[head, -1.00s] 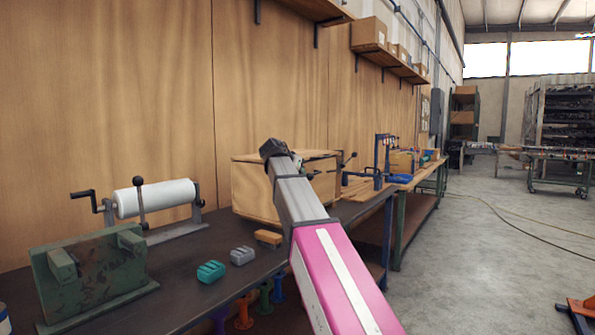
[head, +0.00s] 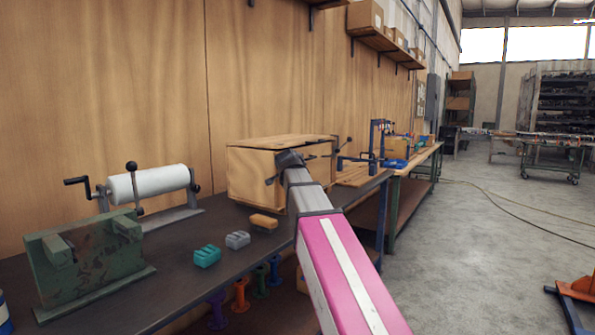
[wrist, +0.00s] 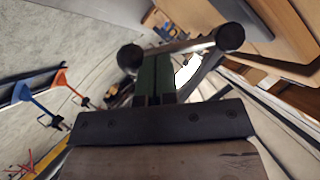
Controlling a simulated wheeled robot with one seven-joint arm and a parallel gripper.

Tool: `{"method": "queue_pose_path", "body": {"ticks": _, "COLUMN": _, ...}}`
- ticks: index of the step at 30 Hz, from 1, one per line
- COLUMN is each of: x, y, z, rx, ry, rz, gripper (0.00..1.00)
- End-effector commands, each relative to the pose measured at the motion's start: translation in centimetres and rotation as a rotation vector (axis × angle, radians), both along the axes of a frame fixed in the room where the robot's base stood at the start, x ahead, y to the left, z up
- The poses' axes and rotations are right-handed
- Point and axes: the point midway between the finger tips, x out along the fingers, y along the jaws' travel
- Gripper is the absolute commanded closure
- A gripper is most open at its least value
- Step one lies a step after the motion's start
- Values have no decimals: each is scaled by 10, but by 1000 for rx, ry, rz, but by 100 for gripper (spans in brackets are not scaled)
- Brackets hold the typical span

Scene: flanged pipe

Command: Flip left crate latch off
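The wooden crate (head: 250,178) stands on the dark workbench against the panelled wall, its lid on top. A dark lever with a ball end (head: 270,181) shows at its left front, close beside my gripper (head: 288,158). More dark levers (head: 347,141) show at its right side. My arm covers part of the crate front. In the wrist view, two black ball knobs (wrist: 130,57) (wrist: 230,37) joined by a metal rod (wrist: 180,48) lie beyond the dark gripper body.
A green block fixture (head: 85,262) and a white roll on a crank stand (head: 150,183) are at left on the bench. Teal (head: 207,256), grey (head: 237,240) and orange (head: 263,221) blocks lie near its front edge. Open floor lies at right.

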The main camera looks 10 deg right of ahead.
Motion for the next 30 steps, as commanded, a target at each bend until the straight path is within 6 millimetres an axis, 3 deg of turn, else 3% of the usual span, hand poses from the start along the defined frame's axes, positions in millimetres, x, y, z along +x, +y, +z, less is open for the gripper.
{"method": "queue_pose_path", "body": {"ticks": 12, "x": 3, "y": 2, "z": -9, "rx": 3, "ry": -3, "rz": 0, "gripper": 100}}
{"method": "queue_pose_path", "body": {"ticks": 30, "x": 1, "y": 0, "z": -7, "rx": 1, "ry": -2, "rz": -1, "gripper": 100}}
